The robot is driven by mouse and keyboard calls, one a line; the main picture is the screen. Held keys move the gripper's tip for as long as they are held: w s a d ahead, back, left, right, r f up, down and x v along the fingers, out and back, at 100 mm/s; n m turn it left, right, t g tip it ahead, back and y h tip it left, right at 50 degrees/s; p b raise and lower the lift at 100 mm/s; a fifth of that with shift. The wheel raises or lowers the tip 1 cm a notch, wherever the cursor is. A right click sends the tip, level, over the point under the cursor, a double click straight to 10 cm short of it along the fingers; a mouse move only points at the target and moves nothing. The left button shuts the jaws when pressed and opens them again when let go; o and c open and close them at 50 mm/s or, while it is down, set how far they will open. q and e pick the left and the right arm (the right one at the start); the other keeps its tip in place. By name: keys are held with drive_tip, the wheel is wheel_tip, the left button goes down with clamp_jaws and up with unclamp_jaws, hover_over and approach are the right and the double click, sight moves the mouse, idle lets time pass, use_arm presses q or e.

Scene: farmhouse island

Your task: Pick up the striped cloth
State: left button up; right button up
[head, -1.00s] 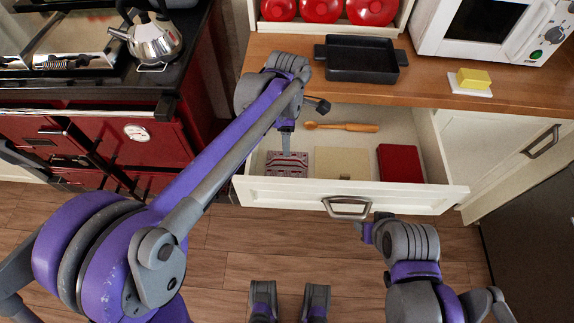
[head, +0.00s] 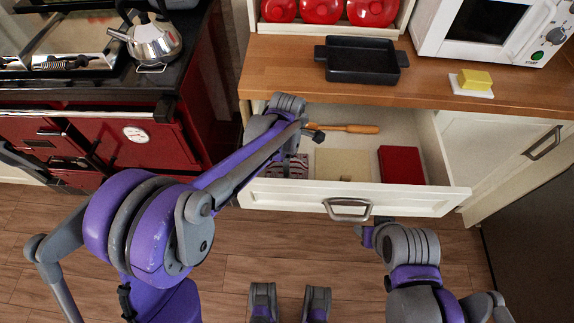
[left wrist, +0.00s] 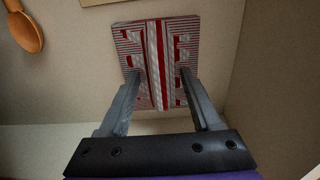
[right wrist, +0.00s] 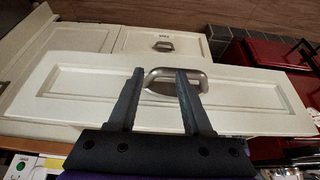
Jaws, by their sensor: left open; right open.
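The striped cloth (head: 292,172), red, white and grey and folded flat, lies at the left end of the open drawer (head: 405,199). My left arm hides part of it in the head view. In the left wrist view the cloth (left wrist: 157,40) lies beyond the fingertips of my left gripper (left wrist: 158,75). That gripper is open, with one finger toward each side of the cloth; I cannot tell whether they touch it. My right gripper (right wrist: 160,72) is open in front of the drawer handle (right wrist: 192,86), with no visible grip on it.
The drawer also holds a wooden spoon (head: 350,128), a beige folded cloth (head: 342,164) and a red one (head: 401,165). The counter above carries a black pan (head: 361,62) and yellow butter (head: 475,79). A red stove (head: 135,148) stands left.

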use_arm(q)
clamp_jaws()
idle(0.4)
wheel_tip(320, 180, up, 10)
drive_tip(key=shift+r+p, duration=0.1)
drive_tip(key=shift+p, duration=0.35)
